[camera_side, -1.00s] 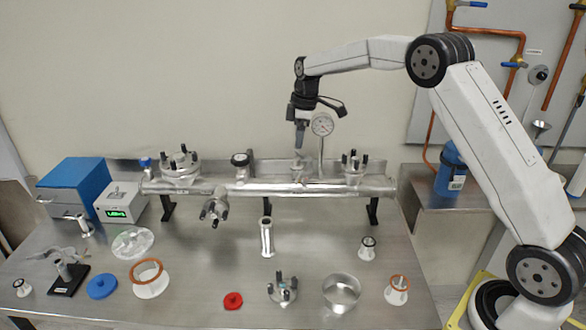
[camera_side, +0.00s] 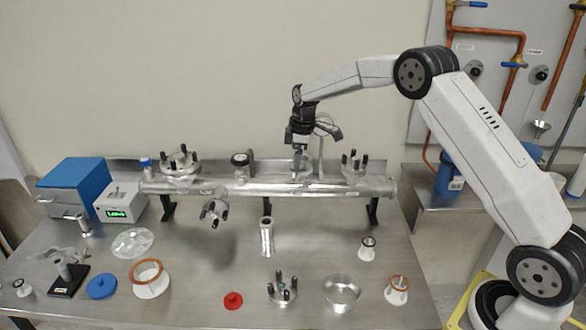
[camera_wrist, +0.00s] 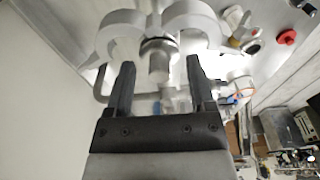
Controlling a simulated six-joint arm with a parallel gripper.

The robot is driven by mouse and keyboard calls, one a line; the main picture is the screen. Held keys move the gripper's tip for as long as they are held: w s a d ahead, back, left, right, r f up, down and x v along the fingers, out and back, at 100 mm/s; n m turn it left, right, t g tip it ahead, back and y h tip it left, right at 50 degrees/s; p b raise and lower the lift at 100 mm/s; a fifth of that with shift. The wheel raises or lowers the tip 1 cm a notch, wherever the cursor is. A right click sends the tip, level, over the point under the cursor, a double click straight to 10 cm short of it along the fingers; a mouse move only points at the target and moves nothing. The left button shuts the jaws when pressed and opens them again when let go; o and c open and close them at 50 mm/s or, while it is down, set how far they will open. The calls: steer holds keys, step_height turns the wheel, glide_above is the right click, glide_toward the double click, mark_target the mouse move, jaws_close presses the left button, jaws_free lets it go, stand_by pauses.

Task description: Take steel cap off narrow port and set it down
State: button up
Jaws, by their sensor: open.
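The narrow port (camera_side: 303,177) stands up from the steel pipe, right of its middle, in the side view. In the wrist view a short grey steel cylinder with a dark band, which looks like the capped end (camera_wrist: 158,62), shows between my fingertips. My gripper (camera_side: 299,160) points down right over this port; the wrist view also shows it (camera_wrist: 158,68). Its fingers are open, with a gap on each side of the cylinder. Whether they are level with the cap or above it, I cannot tell.
Two grey curved arms (camera_wrist: 125,32) lie just beyond the fingertips. Bolted flanges (camera_side: 180,166) and (camera_side: 354,166) flank the port along the pipe (camera_side: 250,187). A gauge on a thin stem (camera_side: 321,150) is close on the right. Bare bench (camera_side: 330,235) lies in front.

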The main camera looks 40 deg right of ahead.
stand_by(0.5)
jaws_close()
steer(key=shift+r, duration=0.85)
steer(key=s+a+r, duration=0.2)
steer(key=s+r, duration=0.9)
steer(key=s, duration=0.3)
steer(key=shift+r, duration=0.1)
